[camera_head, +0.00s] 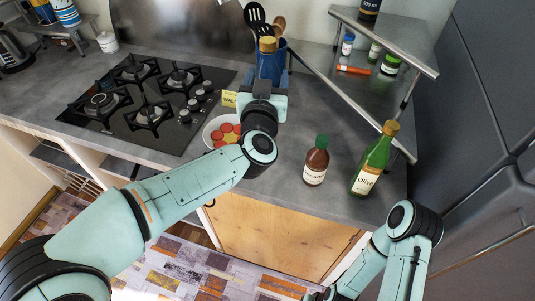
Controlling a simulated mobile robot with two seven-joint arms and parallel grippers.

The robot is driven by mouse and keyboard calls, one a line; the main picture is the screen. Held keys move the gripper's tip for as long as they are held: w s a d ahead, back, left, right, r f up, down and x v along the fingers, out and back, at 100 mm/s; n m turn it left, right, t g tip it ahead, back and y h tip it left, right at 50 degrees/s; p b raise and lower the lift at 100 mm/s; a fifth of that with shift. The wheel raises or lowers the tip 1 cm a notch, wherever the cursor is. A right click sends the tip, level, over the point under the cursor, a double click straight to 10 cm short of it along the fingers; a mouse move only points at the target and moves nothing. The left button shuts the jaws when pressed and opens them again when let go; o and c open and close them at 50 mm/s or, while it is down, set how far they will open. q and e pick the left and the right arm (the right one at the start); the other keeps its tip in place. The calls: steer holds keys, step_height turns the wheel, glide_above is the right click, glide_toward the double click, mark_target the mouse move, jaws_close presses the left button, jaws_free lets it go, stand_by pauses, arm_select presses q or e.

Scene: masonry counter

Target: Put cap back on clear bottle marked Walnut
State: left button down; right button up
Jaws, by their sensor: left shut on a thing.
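My left gripper (263,88) is at the back of the counter, seen from behind. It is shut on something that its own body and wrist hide. A yellow label reading "WAL…" (229,99) shows just left of the gripper; the rest of what bears it is hidden or too clear to make out. A gold cap-like top (267,44) shows above the gripper, in front of a blue utensil crock (280,63). I cannot tell whether the gripper holds it or it sits on a bottle. My right forearm is at the lower right; its gripper is out of view.
A plate (210,141) with red and yellow pieces lies left of my left wrist. A brown bottle (316,163) with a green cap and a green Olive bottle (374,163) stand upright on the right. A gas hob (143,100) is left; a metal corner shelf (388,40) is back right.

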arm_select(q)
step_height(320, 180, down, 14)
steer(key=b, duration=0.3)
steer(key=shift+r, duration=0.1)
steer(key=shift+f, duration=0.25)
arm_select(e)
steer(key=f, duration=0.1)
steer(key=s+f, duration=0.1)
steer(key=f, duration=0.1)
steer(key=s+f, duration=0.1)
steer(key=shift+f, duration=0.15)
steer(key=shift+w, duration=0.1)
arm_select(q)
steer(key=shift+f+b, duration=0.55)
steer(key=shift+f, duration=1.6)
arm_select(e)
steer(key=shift+f, duration=0.35)
arm_select(q)
steer(key=shift+f, duration=0.2)
steer(key=shift+c, duration=0.8)
jaws_free()
arm_select(e)
steer(key=shift+s+f, duration=0.1)
steer(key=shift+s, duration=0.1)
